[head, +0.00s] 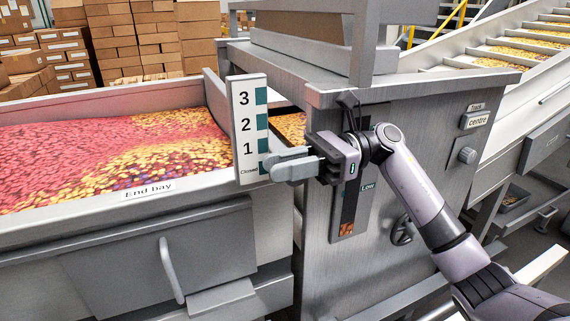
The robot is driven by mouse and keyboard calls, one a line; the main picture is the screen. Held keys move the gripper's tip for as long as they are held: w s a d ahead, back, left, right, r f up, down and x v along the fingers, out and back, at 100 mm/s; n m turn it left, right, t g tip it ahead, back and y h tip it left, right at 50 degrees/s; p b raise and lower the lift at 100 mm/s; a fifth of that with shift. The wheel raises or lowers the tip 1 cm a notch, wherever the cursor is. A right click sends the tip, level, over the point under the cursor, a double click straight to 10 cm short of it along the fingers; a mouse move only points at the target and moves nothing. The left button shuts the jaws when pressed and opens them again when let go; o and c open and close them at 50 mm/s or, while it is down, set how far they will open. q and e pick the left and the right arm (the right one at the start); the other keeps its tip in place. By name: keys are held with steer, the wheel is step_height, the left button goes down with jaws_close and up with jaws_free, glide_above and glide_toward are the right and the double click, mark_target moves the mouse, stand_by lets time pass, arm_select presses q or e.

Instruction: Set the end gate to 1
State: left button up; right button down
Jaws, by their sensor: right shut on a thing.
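The end gate's scale (247,125) is a white upright plate marked 3, 2, 1 and Closed from top to bottom, with teal blocks along its right side. A grey gate handle (283,169) sticks out beside the scale's lower end, level with about the Closed mark and below the 1. My right gripper (300,160) comes in from the right and is shut on this handle. Its fingers partly hide the handle, so the exact grip is hard to see. My left gripper is not in view.
The End bay trough (100,200), full of red and yellow candies, lies left of the scale. A steel cabinet (320,245) with a Low-marked sight window (350,205) and a knob (402,231) stands close behind my right arm. Stacked boxes (130,40) stand at the back left.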

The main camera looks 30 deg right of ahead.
step_height(320, 180, up, 4)
steer(key=shift+r+p, duration=0.2)
steer(key=shift+p, duration=0.15)
steer(key=c, duration=1.3)
jaws_free()
steer(key=shift+f, duration=0.15)
steer(key=d+b, duration=0.1)
steer(key=d, duration=0.6)
steer(key=shift+s+d, duration=0.1)
steer(key=shift+s, duration=0.1)
